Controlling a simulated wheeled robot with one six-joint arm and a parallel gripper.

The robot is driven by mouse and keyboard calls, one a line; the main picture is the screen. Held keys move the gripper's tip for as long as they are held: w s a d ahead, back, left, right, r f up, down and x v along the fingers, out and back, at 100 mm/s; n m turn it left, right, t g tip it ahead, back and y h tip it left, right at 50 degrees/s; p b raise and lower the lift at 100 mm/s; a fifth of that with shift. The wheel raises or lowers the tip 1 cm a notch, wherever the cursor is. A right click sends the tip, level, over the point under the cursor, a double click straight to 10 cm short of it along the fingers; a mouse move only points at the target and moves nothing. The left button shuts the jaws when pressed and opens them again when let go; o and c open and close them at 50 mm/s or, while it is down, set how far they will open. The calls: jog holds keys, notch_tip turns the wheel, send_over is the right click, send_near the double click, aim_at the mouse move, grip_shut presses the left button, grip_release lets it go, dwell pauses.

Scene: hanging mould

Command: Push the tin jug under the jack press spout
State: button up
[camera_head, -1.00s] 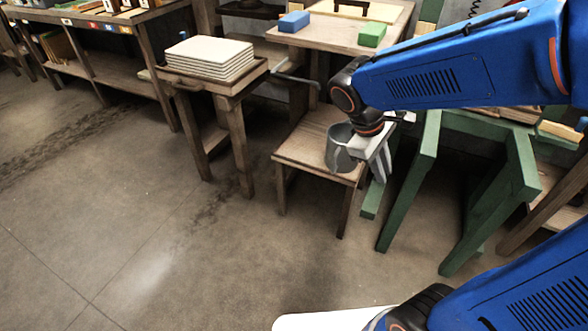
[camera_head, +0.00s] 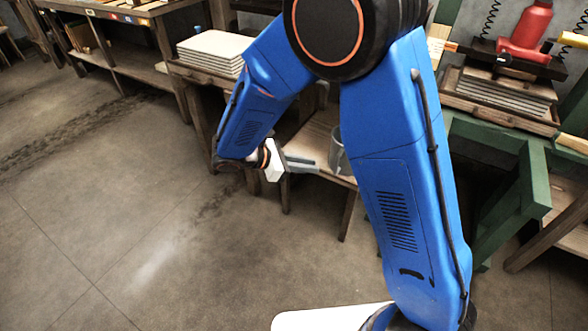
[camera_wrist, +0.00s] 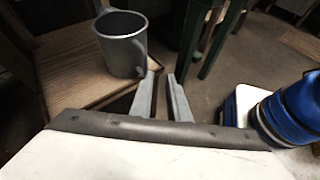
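The grey tin jug (camera_head: 337,152) stands upright on a low wooden stool (camera_head: 312,140). My blue arm hides part of it in the head view. In the wrist view the jug (camera_wrist: 124,50) stands near the stool's edge, left of the fingertips. My gripper (camera_head: 318,165) is just left of the jug in the head view. Its two grey fingers (camera_wrist: 160,75) are a little apart with nothing between them. I cannot tell whether a finger touches the jug. The jack press (camera_head: 527,32) shows its red jack above stacked boards at the right. I cannot make out its spout.
A green frame (camera_head: 527,190) stands right of the stool, below the press. A wooden stand with stacked pale slabs (camera_head: 212,48) is at the left, and a long workbench (camera_head: 130,15) lies behind it. The floor at front left is clear.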

aim_at(335, 172)
jog(key=w+a+f+n+t, duration=0.1)
jog(key=a+f+n+t, duration=0.1)
jog(key=a+f, duration=0.15)
jog(key=shift+h, duration=0.3)
jog(key=x, duration=1.6)
jog(key=shift+w+d, duration=0.1)
jog(key=shift+d, duration=0.3)
grip_shut()
